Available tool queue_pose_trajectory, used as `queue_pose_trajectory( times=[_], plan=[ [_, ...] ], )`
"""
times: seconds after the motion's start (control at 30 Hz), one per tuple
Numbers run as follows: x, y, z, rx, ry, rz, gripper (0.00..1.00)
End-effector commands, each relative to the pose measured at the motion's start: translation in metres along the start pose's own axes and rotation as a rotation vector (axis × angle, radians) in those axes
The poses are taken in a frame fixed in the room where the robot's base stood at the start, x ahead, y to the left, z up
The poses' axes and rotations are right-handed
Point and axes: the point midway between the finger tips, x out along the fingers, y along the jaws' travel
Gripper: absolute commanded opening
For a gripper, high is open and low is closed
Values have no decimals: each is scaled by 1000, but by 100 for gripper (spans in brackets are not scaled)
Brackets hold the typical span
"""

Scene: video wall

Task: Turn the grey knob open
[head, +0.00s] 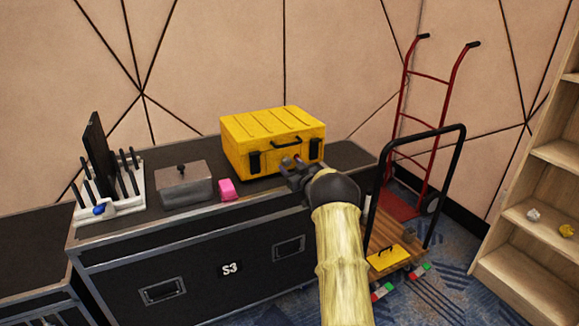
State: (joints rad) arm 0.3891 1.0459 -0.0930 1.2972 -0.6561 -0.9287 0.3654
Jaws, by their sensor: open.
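My gripper (292,164) is at the end of my pale yellow arm, in front of the yellow case (273,132) on the black flight case. It looks dark grey with small purple-red parts near its tips. The jaws are open, and I see nothing between them. I cannot clearly make out a grey knob. A grey metal box (183,190) with a small dark knob (182,168) on its lid stands to the left, well apart from my gripper. My gripper and arm hide part of the flight case's right end.
The black flight case (190,262) marked S3 also bears a pink block (227,190) and a white rack (112,206) with dark upright rods. A red hand truck (428,110), a wooden platform cart (411,256) and a wooden shelf (545,183) stand at the right.

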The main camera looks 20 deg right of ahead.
Motion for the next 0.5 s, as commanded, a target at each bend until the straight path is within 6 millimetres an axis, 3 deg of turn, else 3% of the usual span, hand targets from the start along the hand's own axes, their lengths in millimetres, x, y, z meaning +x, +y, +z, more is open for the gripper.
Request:
queue_pose_trajectory(
  times=[0.2, 0.5],
  plan=[
    [15, 0, 0, 0, 2, 0, 52],
    [17, 0, -1, 0, 1, 1, 52]
  ],
)
